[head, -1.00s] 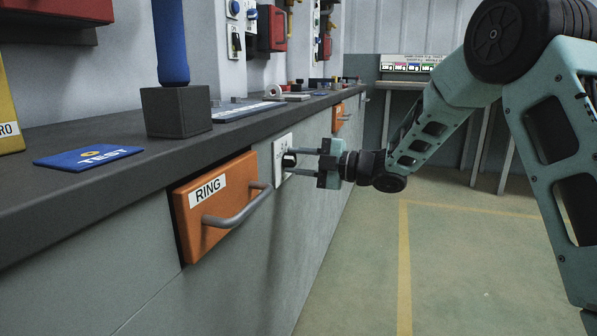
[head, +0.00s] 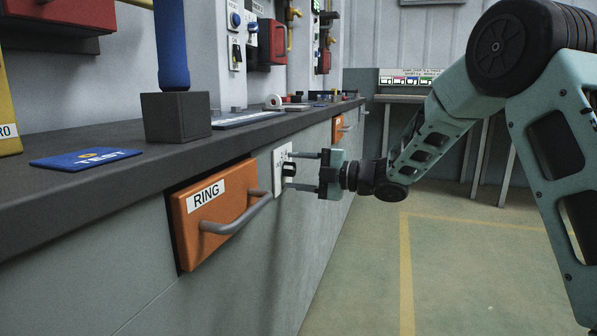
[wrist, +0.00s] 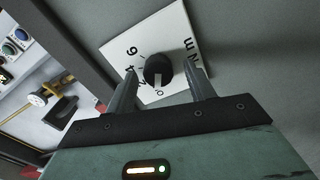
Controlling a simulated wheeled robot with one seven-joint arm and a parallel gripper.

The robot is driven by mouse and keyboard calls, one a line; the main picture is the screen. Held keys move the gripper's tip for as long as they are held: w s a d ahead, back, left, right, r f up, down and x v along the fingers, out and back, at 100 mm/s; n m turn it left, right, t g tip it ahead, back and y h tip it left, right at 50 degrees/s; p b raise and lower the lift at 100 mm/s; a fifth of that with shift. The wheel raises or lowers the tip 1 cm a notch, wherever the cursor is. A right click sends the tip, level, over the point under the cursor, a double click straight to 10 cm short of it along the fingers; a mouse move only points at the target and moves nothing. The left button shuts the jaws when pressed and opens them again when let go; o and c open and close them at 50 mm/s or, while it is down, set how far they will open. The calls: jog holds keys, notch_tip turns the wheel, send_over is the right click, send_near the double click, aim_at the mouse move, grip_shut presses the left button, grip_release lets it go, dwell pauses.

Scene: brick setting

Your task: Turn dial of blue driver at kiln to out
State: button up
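A black round dial (wrist: 158,68) sits on a white plate (wrist: 178,32) on the bench front, with marks such as 6 and 4 and letters at one edge. A pale line on the dial points toward the gripper side of the plate. The dial also shows in the head view (head: 289,170). My gripper (head: 290,172) is open, one finger on either side of the dial with visible gaps. A blue driver handle (head: 171,45) stands upright in a dark block (head: 177,117) on the bench top. I see no readable "out" mark.
An orange RING drawer (head: 190,237) with a protruding grey handle (head: 236,219) is left of the dial. A blue TEST card (head: 85,159) lies on the bench top. Red and white boxes hang on the wall. The floor (head: 450,260) right of the bench is clear.

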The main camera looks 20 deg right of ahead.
jog(key=p+v, duration=0.4)
jog(key=v, duration=1.3)
jog(key=shift+s+d+r, duration=0.1)
jog(key=w+a+f+m+t+h, duration=0.1)
jog(key=w+a+m+h, duration=0.2)
jog(key=a+m+h, duration=0.45)
jog(key=s+a+f+m+g+h, duration=0.2)
jog(key=s+a+f+m, duration=0.25)
jog(key=a, duration=0.35)
jog(key=s+a+f+m+g+h, duration=0.25)
jog(key=s+g, duration=0.25)
jog(key=s, duration=1)
jog(key=s+a+f+m+g+h, duration=0.2)
jog(key=s+m+g, duration=0.2)
jog(key=s, duration=1.1)
notch_tip(320, 180, up, 38)
jog(key=p, duration=3.8)
jog(key=shift+s+f+g, duration=0.2)
jog(key=shift+g, duration=0.1)
